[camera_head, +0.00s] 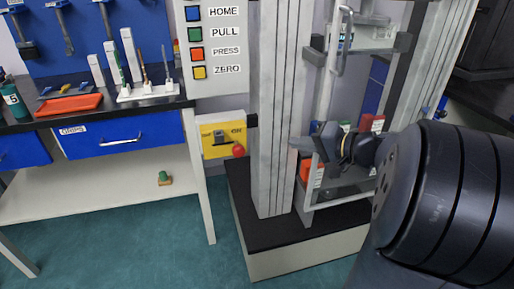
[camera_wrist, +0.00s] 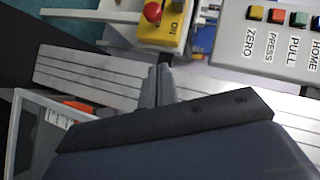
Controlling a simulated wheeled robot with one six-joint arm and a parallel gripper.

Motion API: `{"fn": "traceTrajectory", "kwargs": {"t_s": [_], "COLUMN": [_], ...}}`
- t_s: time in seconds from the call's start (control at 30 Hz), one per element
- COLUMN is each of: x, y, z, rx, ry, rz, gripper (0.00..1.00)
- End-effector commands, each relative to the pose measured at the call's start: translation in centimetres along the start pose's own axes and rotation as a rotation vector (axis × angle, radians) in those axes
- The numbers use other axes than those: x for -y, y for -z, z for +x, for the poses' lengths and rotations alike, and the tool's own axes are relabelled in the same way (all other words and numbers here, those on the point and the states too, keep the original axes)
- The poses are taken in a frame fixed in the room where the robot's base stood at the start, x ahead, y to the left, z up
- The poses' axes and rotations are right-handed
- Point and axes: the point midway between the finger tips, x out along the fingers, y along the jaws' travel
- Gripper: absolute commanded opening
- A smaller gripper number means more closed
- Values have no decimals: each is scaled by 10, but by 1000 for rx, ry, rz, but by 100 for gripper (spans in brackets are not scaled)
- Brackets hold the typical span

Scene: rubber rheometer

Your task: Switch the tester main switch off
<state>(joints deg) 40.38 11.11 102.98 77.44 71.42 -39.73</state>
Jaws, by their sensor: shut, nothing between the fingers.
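The tester main switch is on a yellow box (camera_head: 222,150) mounted low, left of the grey column. A red knob (camera_head: 238,150) sits at its right, under the ON label; a dark part shows in the middle, and the left label is too blurred to read. In the wrist view, the yellow box (camera_wrist: 172,42) with ON lettering and the red knob (camera_wrist: 152,12) are at the top, beyond the fingertips. My gripper (camera_head: 296,143) is shut and empty, right of the box and apart from it, in front of the tester frame. Its closed fingers also show in the wrist view (camera_wrist: 159,70).
The grey column (camera_head: 272,110) stands between the box and my gripper in the head view. A button panel (camera_head: 215,45) with HOME, PULL, PRESS and ZERO is above the box. A bench with blue drawers (camera_head: 120,136) is at left. Open floor lies in front.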

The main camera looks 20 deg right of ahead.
Motion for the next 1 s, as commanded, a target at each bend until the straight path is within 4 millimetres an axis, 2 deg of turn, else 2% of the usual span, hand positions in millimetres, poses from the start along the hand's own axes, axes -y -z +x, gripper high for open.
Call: {"fn": "traceTrajectory", "kwargs": {"t_s": [0.17,0.27,0.7,1.0], "x": [0,-1,-1,-1], "y": [-1,-1,-2,-27], "z": [5,16,103,127], "rx": [2,4,7,3], "ry": [0,1,1,-1], "rz": [0,0,0,1], "gripper": [0,0,0,0]}}
